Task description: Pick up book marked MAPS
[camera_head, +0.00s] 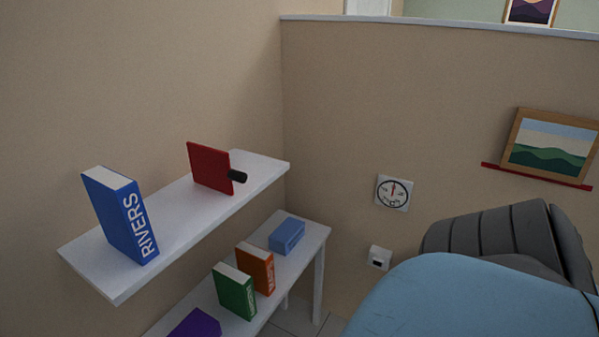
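No book with a readable MAPS marking shows. A blue book (121,216) marked RIVERS stands on the upper white shelf at the left, slightly tilted. Below, on the lower white surface, stand a green book (234,291) and an orange book (255,268). Both have white lettering on the spine, too small to read. A purple object (195,324), perhaps a book, is cut off at the bottom edge. A red flat object (209,167) stands farther back on the upper shelf; no lettering shows on it. Neither of my grippers is in view.
The upper shelf (190,210) overhangs part of the lower surface (300,250). A large light-blue and grey padded shape (470,295) fills the lower right.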

